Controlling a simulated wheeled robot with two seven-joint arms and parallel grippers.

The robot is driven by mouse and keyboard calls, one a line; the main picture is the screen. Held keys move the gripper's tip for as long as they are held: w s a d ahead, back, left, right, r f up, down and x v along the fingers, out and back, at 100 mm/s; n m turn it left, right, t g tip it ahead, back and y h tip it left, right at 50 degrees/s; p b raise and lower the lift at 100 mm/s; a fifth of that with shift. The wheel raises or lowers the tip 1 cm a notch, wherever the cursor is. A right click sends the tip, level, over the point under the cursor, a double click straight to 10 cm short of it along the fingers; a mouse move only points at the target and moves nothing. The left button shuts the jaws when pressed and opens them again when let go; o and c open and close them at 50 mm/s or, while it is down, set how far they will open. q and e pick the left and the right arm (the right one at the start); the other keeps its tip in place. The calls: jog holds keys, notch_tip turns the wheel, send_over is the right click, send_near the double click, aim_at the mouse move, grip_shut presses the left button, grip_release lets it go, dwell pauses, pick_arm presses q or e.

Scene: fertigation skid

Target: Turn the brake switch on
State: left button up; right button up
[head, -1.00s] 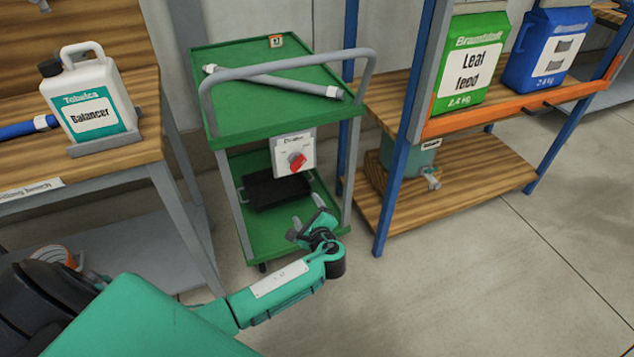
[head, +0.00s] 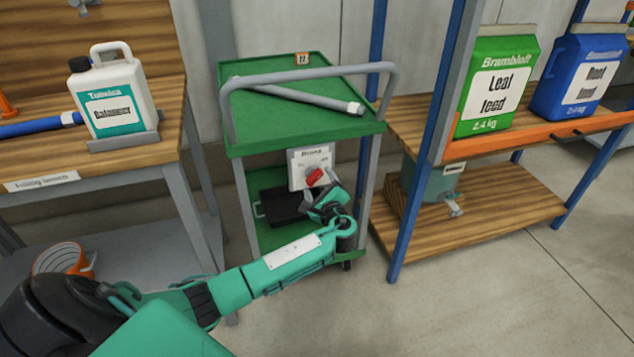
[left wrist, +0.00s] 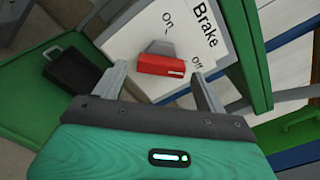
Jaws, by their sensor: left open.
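The brake switch is a red knob (head: 314,175) on a white plate (head: 298,172) below the top of the green trolley (head: 250,140). In the left wrist view the plate (left wrist: 218,40) reads "Brake", "On" and "Off". The knob (left wrist: 165,64) has a short white mark at its end on the side of "Off". My left gripper (head: 324,192) is in front of the plate, just below the knob in the head view. In the left wrist view its open fingers (left wrist: 158,78) stand either side of the knob, apart from it; contact is not visible. My right gripper is out of view.
A grey pipe (head: 300,94) lies on the trolley's top, under its handle (head: 310,75). A black tray (head: 278,207) is on its lower shelf. A workbench with a white jug (head: 112,95) stands left; a blue-framed rack (head: 425,140) stands close on the right.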

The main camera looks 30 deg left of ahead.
pick_arm(q)
jog(key=shift+x, duration=1.15)
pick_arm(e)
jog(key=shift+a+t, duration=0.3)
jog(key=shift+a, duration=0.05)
pick_arm(q)
jog(key=c, duration=1)
jog(key=shift+o, duration=0.2)
